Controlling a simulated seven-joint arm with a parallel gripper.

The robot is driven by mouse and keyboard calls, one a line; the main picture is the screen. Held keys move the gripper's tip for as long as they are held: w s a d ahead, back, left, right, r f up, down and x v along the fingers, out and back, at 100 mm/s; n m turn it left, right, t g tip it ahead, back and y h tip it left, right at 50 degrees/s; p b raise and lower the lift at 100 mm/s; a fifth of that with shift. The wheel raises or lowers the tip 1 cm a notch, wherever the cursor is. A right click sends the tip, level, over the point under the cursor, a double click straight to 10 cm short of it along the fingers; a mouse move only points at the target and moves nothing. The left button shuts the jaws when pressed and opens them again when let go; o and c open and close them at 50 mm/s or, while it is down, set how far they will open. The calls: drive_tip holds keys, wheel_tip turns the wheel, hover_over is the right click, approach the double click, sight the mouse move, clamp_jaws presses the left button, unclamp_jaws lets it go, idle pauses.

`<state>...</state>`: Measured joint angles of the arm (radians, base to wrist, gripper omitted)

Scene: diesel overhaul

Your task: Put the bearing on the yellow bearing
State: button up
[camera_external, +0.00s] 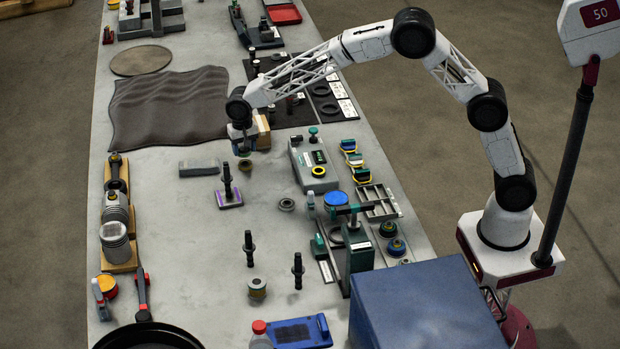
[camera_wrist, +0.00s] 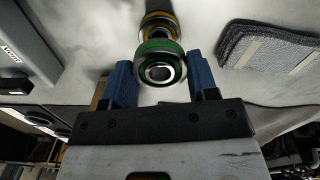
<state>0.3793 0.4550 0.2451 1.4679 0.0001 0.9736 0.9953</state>
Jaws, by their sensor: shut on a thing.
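My gripper (camera_wrist: 160,82) has two blue fingers on either side of a bearing (camera_wrist: 158,48) with a green ring and a steel bore. The held bearing sits between the fingertips, above the table. The yellow bearing (camera_wrist: 160,20) shows just past it in the wrist view, partly hidden by the green one. In the external view my gripper (camera_external: 243,146) points down above a small yellowish bearing (camera_external: 245,165) on the table. The held bearing is too small to make out clearly there. I cannot tell from these views whether the two bearings touch.
A grey pad (camera_external: 199,167) lies left of the gripper, and a purple base with a black peg (camera_external: 229,195) stands in front. A cardboard box (camera_external: 263,133) is close behind the gripper. A grey instrument box (camera_external: 312,160) stands to the right. Table left of centre front is mostly clear.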

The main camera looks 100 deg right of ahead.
sight(244, 149)
drive_tip(key=shift+f, duration=1.75)
drive_tip(key=shift+f, duration=0.1)
drive_tip(key=o, duration=1)
wheel_tip(244, 149, up, 12)
drive_tip(key=shift+r, duration=0.1)
